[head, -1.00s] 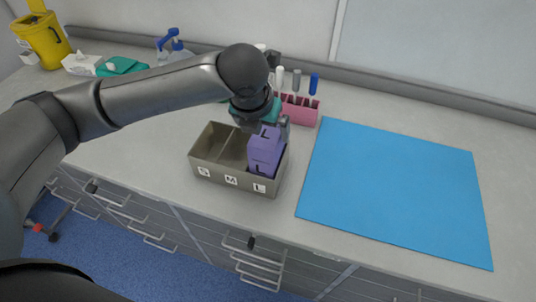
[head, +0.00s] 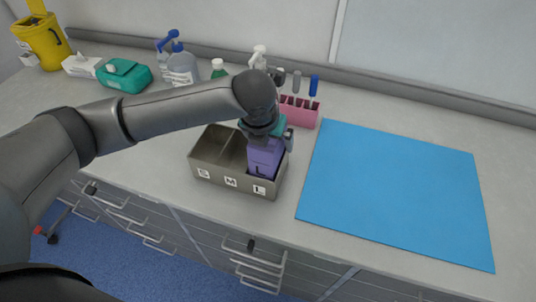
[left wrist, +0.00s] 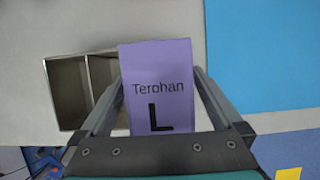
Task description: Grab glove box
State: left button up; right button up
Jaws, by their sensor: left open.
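The purple glove box (head: 264,160), marked L, stands in the right compartment, labelled L, of a grey-brown organizer (head: 208,176). In the left wrist view the box (left wrist: 158,75) shows "Terohan" and a large L. My left gripper (head: 266,138) is directly over the box, pointing down. Its fingers (left wrist: 160,100) are open, one on each side of the box; I cannot tell whether they touch it. The compartments labelled S and M look empty. My right gripper is not in view.
A blue mat (head: 395,195) lies to the right, bare. A pink rack (head: 298,108) with pens stands behind the organizer. Spray bottles (head: 182,65), a teal pack (head: 124,76), a tissue box (head: 82,65) and a yellow bin (head: 43,42) stand along the back left.

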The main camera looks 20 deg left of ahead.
pick_arm(q)
jog(key=shift+f, duration=0.2)
dwell(0.4)
jog(key=shift+c, duration=0.4)
jog(key=shift+r, duration=0.1)
grip_shut()
